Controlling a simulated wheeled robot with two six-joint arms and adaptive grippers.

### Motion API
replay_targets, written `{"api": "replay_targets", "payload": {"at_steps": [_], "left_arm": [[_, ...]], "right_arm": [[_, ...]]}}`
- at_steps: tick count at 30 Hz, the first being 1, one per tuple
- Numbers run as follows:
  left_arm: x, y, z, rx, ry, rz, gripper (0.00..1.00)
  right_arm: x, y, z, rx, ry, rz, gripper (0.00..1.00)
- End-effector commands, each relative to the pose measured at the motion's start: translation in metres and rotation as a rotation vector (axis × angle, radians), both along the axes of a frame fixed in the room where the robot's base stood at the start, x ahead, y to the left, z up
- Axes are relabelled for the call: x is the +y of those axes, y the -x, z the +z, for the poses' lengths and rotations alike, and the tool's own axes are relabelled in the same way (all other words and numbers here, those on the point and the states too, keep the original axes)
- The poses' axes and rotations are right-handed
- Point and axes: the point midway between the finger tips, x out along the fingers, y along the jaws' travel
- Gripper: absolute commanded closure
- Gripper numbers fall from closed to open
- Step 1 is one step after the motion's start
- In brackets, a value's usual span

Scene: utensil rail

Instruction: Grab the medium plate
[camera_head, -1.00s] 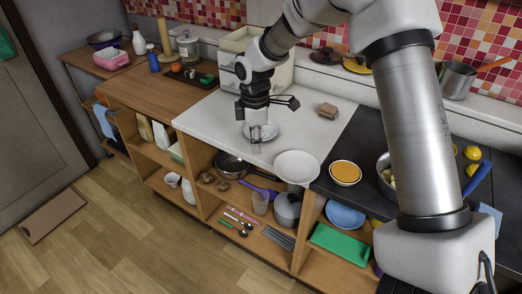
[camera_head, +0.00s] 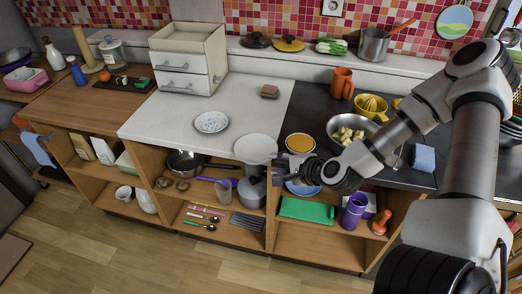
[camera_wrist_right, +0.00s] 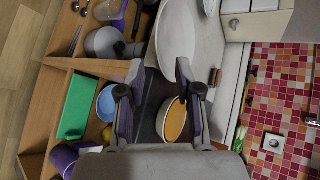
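A large plain white plate (camera_head: 256,149) lies at the front edge of the white counter and seems to overhang it. A smaller patterned plate (camera_head: 211,122) lies further back and left on the counter. I cannot tell for certain which is the medium one. My right gripper (camera_head: 277,168) is just right of the white plate's front side, pointing left. In the right wrist view its fingers (camera_wrist_right: 160,72) are spread and empty, with the white plate (camera_wrist_right: 178,32) just beyond the tips; I cannot tell whether they touch. My left gripper is not in view.
An orange-filled dish (camera_head: 300,143) stands close to my right gripper. A pot of pale chunks (camera_head: 351,131) is near my right forearm. A blue dish (camera_head: 303,189) and a grey pot (camera_head: 251,191) sit on the shelves below. The white counter (camera_head: 165,123) is clear left of the plates.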

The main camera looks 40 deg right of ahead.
Motion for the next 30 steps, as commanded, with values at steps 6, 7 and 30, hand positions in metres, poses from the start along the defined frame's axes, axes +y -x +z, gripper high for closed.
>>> {"api": "replay_targets", "payload": {"at_steps": [6, 7, 30], "left_arm": [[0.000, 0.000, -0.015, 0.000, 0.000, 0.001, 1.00], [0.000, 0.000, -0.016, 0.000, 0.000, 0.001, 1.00], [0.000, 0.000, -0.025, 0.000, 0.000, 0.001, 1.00]], "right_arm": [[0.004, -0.014, -0.012, 0.001, 0.006, 0.006, 0.66], [0.005, -0.016, -0.013, 0.001, 0.006, 0.006, 0.66], [0.014, -0.053, -0.033, -0.001, 0.002, 0.003, 1.00]]}}
